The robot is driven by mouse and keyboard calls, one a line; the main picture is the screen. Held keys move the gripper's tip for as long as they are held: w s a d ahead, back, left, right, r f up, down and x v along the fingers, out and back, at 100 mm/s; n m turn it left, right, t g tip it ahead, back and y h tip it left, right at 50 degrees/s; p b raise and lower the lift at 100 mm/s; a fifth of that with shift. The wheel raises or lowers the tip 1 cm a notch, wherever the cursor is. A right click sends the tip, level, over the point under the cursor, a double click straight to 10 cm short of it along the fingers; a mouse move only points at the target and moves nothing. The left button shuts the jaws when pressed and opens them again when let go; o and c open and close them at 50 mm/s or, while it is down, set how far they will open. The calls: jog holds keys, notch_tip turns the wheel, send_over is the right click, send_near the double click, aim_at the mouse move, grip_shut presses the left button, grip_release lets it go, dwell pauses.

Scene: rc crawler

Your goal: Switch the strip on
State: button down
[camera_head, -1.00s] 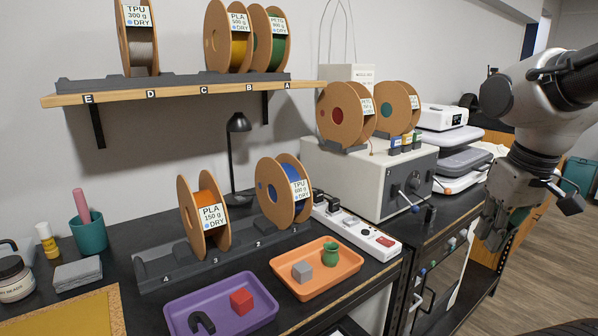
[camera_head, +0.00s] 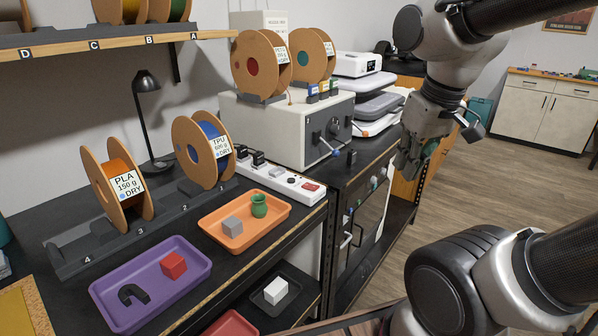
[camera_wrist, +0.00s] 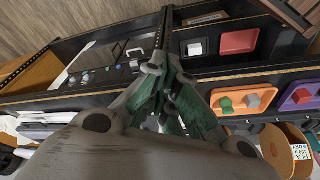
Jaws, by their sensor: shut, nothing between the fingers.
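The white power strip (camera_head: 278,178) lies on the black bench behind the orange tray, with dark plugs in its left end. Its red rocker switch (camera_head: 311,187) is at the right end; I cannot tell which way it is tipped. My gripper (camera_head: 404,165) hangs to the right of the strip, in front of the bench edge and well apart from the switch. Its fingers are shut and empty. In the wrist view my gripper (camera_wrist: 172,62) points at the bench front, and the strip is mostly hidden behind it.
An orange tray (camera_head: 281,217) holds a grey cube and a green pot in front of the strip. A purple tray (camera_head: 203,270) lies left of it. A white box with a crank (camera_head: 257,137) stands behind the strip. Open floor (camera_head: 490,185) lies to the right.

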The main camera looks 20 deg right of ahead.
jog(key=w+a+n+g, duration=0.2)
jog(key=w+a+n, duration=0.2)
jog(key=w+a, duration=0.3)
jog(key=n+g+h, duration=0.1)
jog(key=n+g, duration=0.1)
jog(key=n, duration=0.9)
send_over(312, 193)
jog(key=a, duration=0.1)
jog(key=r+n, duration=0.1)
jog(key=n, duration=0.2)
jog(key=w+r+n, duration=0.1)
jog(key=n, duration=0.2)
jog(key=r+n, duration=0.1)
jog(key=n, duration=0.2)
jog(key=shift+w+a+r, duration=0.1)
jog(key=shift+w+a, duration=0.1)
jog(key=shift+w, duration=0.15)
jog(key=f, duration=0.4)
jog(key=s+f, duration=0.1)
jog(key=f, duration=0.4)
jog(key=d+f, duration=0.1)
jog(key=f, duration=0.4)
jog(key=shift+s, duration=0.15)
